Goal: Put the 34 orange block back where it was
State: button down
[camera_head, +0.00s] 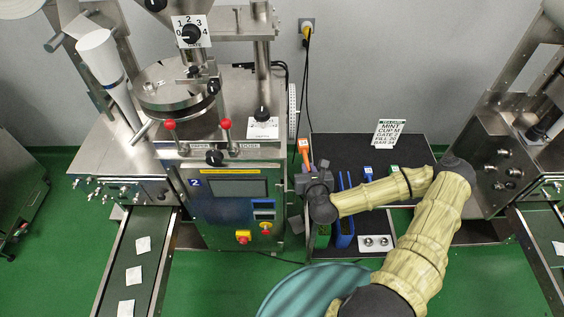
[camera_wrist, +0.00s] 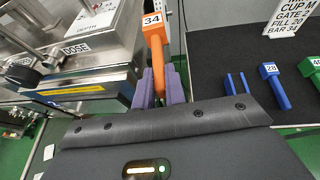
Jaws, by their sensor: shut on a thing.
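The orange block (camera_wrist: 155,36) has a white label reading 34 and stands upright in the wrist view. My gripper (camera_wrist: 158,88) has its two purple-grey fingers shut on the lower part of this block. The lower end of the block is hidden behind my gripper's body. I cannot tell whether it touches the shelf.
A sign (camera_head: 389,133) stands at the back. The packing machine (camera_head: 235,190) rises close on the left.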

notch_tip(320, 180, down, 10)
jog(key=d+b, duration=0.2)
jog(key=b, duration=0.5)
jog(key=shift+r, duration=0.15)
